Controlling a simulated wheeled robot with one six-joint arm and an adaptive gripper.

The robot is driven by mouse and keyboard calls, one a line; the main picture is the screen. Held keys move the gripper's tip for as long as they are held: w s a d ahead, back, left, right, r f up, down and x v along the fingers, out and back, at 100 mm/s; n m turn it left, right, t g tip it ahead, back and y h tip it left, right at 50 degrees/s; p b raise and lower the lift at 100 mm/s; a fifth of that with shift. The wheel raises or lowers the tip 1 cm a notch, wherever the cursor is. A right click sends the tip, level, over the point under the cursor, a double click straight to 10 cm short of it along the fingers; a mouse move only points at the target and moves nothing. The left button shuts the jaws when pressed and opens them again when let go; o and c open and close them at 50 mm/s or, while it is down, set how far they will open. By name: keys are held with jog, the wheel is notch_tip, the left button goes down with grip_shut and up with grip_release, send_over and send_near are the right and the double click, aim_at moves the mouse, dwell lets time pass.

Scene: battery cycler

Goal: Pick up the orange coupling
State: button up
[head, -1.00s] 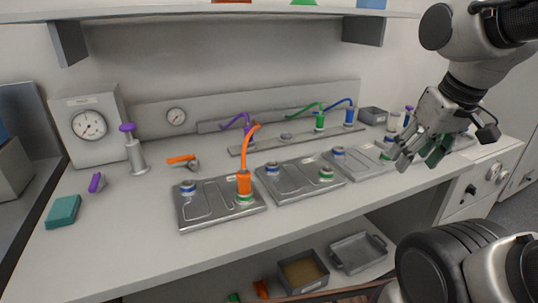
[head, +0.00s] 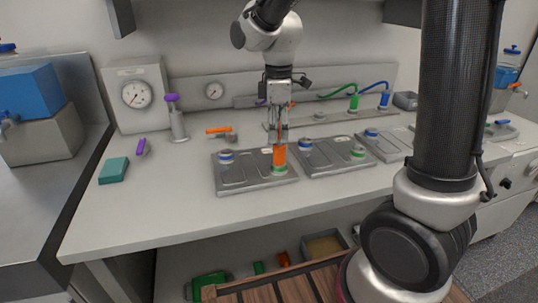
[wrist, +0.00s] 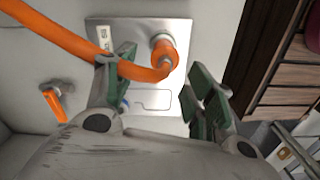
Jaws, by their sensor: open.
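The orange coupling (head: 280,155) stands upright on the green-ringed port of the leftmost grey plate (head: 229,183). In the wrist view the coupling (wrist: 163,52) is seen from above, with its orange hose (wrist: 75,38) running to the upper left. My gripper (head: 278,137) is directly above the coupling in the head view and partly covers the hose. In the wrist view my gripper (wrist: 160,92) is open, with green-padded fingers apart. The hose passes by the left finger; I cannot tell whether they touch. The coupling lies beyond the fingertips, towards the top of the picture.
An orange-handled valve (head: 218,130) lies behind the plate, and a purple-topped cylinder (head: 175,119) stands to its left. More plates (head: 335,160) sit close on the right. Green (head: 352,101) and blue (head: 384,98) couplings stand at the back. The bench front (head: 190,207) is clear.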

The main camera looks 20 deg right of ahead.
aim_at(280, 153)
jog(key=shift+f, duration=0.2)
jog(key=f, duration=0.7)
jog(key=shift+s+d+f, duration=0.2)
jog(key=shift+s+d, duration=0.1)
jog(key=shift+s, duration=0.05)
jog(key=shift+c, duration=0.3)
grip_shut()
notch_tip(280, 153, up, 10)
jog(key=shift+r, duration=0.1)
